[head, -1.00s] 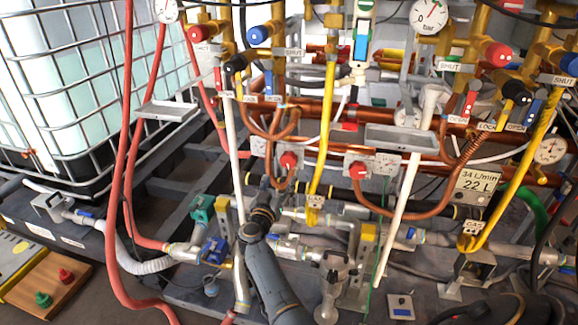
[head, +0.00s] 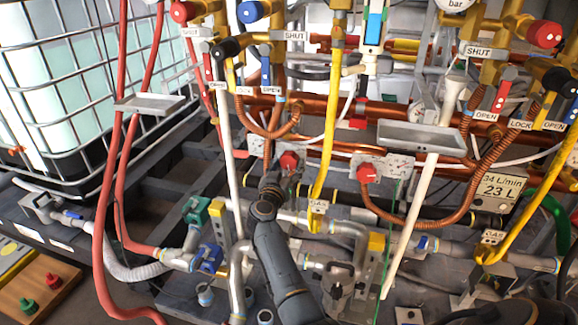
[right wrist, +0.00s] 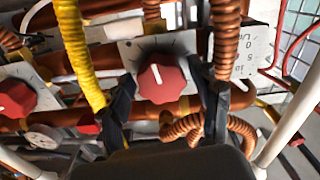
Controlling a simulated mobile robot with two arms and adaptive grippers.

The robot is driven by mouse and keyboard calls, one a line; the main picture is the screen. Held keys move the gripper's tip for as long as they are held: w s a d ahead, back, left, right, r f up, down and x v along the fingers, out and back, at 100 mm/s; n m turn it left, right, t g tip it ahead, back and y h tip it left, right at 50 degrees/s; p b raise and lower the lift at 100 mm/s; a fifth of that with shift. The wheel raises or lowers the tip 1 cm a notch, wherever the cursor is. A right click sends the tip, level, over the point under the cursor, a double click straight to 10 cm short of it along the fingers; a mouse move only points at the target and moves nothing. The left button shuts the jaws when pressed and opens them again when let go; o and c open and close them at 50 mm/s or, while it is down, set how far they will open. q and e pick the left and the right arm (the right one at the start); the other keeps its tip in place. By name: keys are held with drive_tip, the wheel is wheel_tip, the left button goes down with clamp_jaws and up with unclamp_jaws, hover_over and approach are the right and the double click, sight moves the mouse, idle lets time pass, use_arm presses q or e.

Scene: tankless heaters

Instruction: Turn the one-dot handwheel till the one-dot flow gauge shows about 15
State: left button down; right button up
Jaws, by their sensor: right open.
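Two red handwheels sit on pale plates in the head view, a left one (head: 288,160) and a right one (head: 367,172). I cannot make out dots on either. My right gripper (head: 270,183) is at the left one. In the right wrist view, that red handwheel (right wrist: 162,78) sits between the open fingers of my right gripper (right wrist: 168,100), with gaps visible on both sides. The other handwheel (right wrist: 15,98) is at the left edge there. A display (head: 497,187) reads 34 L/min and 23 L. I cannot tell which gauge has one dot. My left gripper is not in view.
A yellow hose (head: 326,130) runs close to the left handwheel, and a coiled copper pipe (right wrist: 224,40) passes beside a finger. A plate with scale numbers (right wrist: 253,50) stands right of the handwheel in the wrist view. A caged tank (head: 60,90) is at the left.

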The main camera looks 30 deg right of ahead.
drive_tip(key=shift+w+d, duration=0.15)
drive_tip(key=shift+d, duration=0.05)
drive_tip(key=shift+r, duration=0.1)
drive_tip(key=shift+a+r, duration=0.1)
drive_tip(key=c, duration=0.9)
